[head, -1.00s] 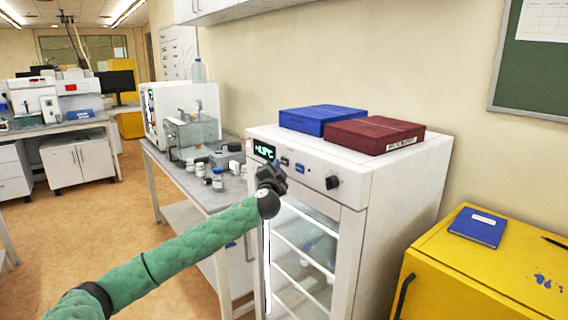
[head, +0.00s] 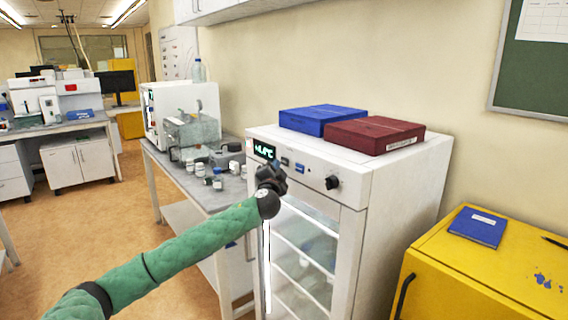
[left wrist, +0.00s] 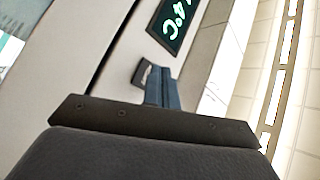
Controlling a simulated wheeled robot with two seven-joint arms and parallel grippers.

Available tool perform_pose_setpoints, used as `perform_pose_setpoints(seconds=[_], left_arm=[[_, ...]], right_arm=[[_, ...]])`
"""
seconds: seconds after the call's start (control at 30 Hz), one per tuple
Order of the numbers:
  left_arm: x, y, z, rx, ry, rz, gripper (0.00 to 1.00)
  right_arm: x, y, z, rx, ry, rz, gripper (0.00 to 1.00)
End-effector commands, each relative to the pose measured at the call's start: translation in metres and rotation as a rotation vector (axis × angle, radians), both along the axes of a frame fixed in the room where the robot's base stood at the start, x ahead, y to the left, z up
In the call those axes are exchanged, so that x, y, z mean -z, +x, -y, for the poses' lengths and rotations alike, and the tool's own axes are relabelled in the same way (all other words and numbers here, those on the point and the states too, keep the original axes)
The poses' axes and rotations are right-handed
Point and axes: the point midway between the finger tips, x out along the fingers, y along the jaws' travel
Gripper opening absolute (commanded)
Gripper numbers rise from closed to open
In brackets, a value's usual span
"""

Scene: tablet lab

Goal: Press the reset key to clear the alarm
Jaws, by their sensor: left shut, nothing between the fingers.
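A white glass-door cabinet has a control panel (head: 316,177) along its top front, with a green-lit temperature display (head: 265,151), a small dark key (head: 284,161), a blue key (head: 300,168) and a black knob (head: 332,182). I cannot read which key is the reset key. My left gripper (head: 271,172) is shut and empty, in front of the panel just below the display and dark key. In the left wrist view its closed fingers (left wrist: 161,88) point at the panel beside a dark key (left wrist: 141,74); contact cannot be told. The display (left wrist: 176,20) is above them.
A blue box (head: 322,119) and a dark red box (head: 374,135) lie on the cabinet top. A bench with bottles (head: 217,184) and instruments stands left of it. A yellow cabinet (head: 480,270) with a blue notebook (head: 477,226) is at the right.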

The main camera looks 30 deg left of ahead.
Motion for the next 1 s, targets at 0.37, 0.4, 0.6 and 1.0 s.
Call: perform_pose_setpoints(seconds=[0.37, 0.4, 0.6, 1.0], left_arm=[[0.0, 0.0, 0.0, 0.0, 0.0, 0.0, 0.0], [0.0, 0.0, 0.0, 0.0, 0.0, 0.0, 0.0], [0.0, 0.0, 0.0, 0.0, 0.0, 0.0, 0.0], [-0.0005, 0.0075, 0.0036, 0.0, -0.001, 0.0, 0.0]], right_arm=[[0.0003, -0.0009, 0.0, 0.0, 0.0, -0.001, 0.36], [0.0003, -0.001, 0.0, 0.0, 0.0, -0.001, 0.36], [0.0005, -0.0014, -0.0001, 0.0, 0.0, -0.002, 0.36], [0.0048, -0.0012, -0.0001, 0.0, 0.0, -0.001, 0.36]])
